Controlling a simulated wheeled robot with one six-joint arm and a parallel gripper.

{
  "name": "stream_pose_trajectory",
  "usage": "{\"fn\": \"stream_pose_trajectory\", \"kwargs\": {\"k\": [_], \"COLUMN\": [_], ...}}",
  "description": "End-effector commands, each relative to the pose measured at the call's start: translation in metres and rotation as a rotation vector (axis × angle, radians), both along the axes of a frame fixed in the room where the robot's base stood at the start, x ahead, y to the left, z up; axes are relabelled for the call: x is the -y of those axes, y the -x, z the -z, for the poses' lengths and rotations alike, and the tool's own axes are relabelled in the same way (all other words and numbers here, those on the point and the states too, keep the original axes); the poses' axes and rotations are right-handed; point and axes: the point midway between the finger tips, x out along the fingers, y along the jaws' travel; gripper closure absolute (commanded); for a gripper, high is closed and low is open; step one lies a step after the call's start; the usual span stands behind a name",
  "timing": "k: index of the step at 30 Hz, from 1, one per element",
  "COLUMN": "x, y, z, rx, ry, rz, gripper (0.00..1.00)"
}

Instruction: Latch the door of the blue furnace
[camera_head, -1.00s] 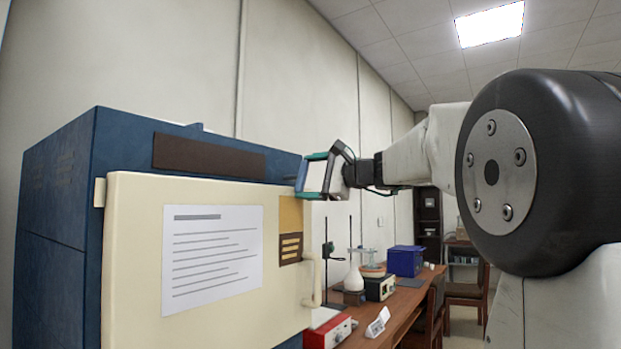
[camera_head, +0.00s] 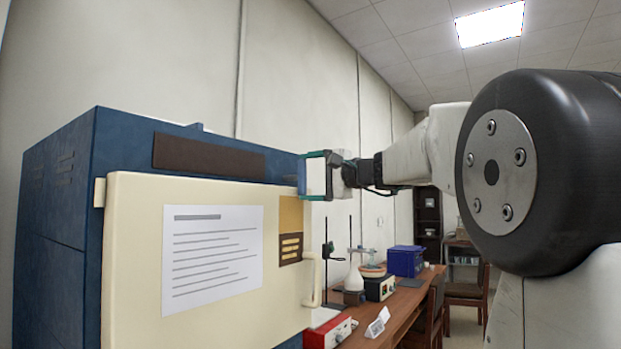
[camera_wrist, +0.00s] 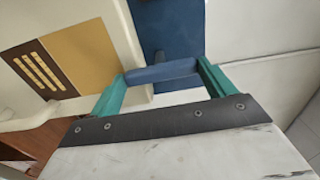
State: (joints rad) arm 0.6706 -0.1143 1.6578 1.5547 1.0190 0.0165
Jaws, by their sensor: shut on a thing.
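The blue furnace (camera_head: 60,190) stands at the left of the head view, its cream door (camera_head: 140,270) lying against its front. A paper sheet and a curved handle (camera_head: 314,280) are on the door. In the wrist view, a blue latch bar (camera_wrist: 163,71) lies between the teal fingers of my gripper (camera_wrist: 160,76), at the edge of the cream door (camera_wrist: 120,30) and in front of the blue body (camera_wrist: 178,30). My gripper (camera_head: 302,175) is shut on this bar at the furnace's upper right corner. In the head view the fingers hide most of the bar.
Chairs and a dark shelf stand farther back. My arm fills the right side.

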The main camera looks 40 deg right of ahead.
Motion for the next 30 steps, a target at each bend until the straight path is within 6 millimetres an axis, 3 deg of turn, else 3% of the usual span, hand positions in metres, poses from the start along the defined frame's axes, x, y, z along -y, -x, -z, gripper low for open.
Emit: {"fn": "stream_pose_trajectory", "kwargs": {"k": [5,6,7,8,17,30], "x": [0.000,0.000,0.000,0.000,0.003,0.026], "y": [0.000,0.000,0.000,0.000,0.006,0.067], "z": [0.001,0.001,0.001,0.001,0.000,0.001], "rx": [-0.002,-0.002,-0.002,-0.002,-0.001,-0.001], "ry": [0.002,0.002,0.002,0.002,0.001,0.002], "rz": [0.000,0.000,0.000,0.000,0.002,0.003], "gripper": [0.41,0.10,0.02,0.00,0.00,0.00]}}
